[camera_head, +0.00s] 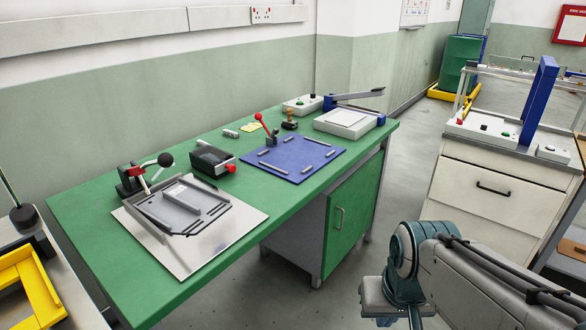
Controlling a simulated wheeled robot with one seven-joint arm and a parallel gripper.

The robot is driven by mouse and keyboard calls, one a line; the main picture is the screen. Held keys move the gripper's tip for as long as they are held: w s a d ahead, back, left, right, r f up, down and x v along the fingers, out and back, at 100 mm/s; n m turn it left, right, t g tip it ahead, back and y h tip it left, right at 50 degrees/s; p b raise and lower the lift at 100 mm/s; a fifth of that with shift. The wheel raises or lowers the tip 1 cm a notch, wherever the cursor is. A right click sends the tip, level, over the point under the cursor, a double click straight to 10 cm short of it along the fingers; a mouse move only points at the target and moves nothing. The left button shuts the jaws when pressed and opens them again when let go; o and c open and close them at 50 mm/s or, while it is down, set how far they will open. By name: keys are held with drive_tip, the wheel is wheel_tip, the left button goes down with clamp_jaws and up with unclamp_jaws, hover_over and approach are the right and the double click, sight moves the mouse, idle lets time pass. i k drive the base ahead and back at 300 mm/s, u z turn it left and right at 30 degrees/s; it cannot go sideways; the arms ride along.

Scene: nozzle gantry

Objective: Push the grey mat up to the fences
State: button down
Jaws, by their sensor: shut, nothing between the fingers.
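The grey mat (188,201) is a flat grey piece with a lighter rectangle on it. It lies on a shiny metal plate (232,228) at the left end of the green bench. My arm shows at the lower right, well away from the mat and off the bench. My gripper's fingertips are not visible, as the arm runs out of the frame's bottom edge.
A black box with a red knob (212,160) stands close behind the plate. A blue mat (302,157) with several metal bars lies to the right. A white device with a lever (346,121) is at the far end. The bench front between the metal plate and blue mat is clear.

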sight(182, 206)
drive_tip(key=z, duration=0.05)
drive_tip(key=i, duration=1.3)
drive_tip(key=u, duration=0.75)
